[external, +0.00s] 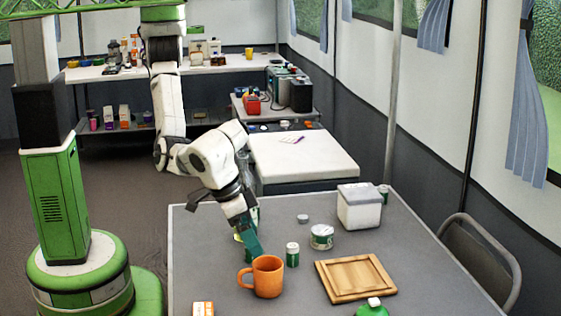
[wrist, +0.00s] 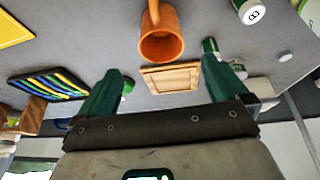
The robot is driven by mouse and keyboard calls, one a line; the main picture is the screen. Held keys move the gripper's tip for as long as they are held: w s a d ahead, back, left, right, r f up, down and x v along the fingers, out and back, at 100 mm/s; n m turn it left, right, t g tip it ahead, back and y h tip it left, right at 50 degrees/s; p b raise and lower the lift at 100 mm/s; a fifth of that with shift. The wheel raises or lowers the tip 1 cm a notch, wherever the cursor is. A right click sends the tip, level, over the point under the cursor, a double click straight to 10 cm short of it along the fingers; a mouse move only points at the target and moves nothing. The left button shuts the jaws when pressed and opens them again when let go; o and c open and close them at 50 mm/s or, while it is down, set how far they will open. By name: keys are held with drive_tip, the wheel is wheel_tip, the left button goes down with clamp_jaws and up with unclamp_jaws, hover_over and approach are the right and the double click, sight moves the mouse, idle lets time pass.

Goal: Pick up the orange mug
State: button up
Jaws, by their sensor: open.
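The orange mug (external: 267,277) stands upright on the grey table, its handle pointing left in the external view. In the wrist view the mug (wrist: 161,38) is at the top centre, beyond the fingertips. My gripper (wrist: 172,78) has its two green fingers spread wide with nothing between them. In the external view my gripper (external: 252,243) hangs just behind and above the mug, pointing down. I cannot tell from the frames how far its tips are from the mug.
A small green-and-white shaker (external: 292,254) stands right beside the mug. A wooden board (external: 355,279), a can (external: 321,237) and a white box (external: 359,207) lie further right. A green-capped item (external: 372,307) and an orange-and-white item (external: 203,309) are at the front. The table's left side is fairly clear.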

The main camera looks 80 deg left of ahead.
sight(265, 269)
drive_tip(key=x, duration=0.6)
drive_tip(key=s+x, duration=0.1)
drive_tip(key=x, duration=0.2)
drive_tip(key=shift+f, duration=0.25)
drive_tip(key=shift+w+f, duration=0.35)
drive_tip(key=shift+f, duration=0.25)
drive_tip(key=c, duration=1.1)
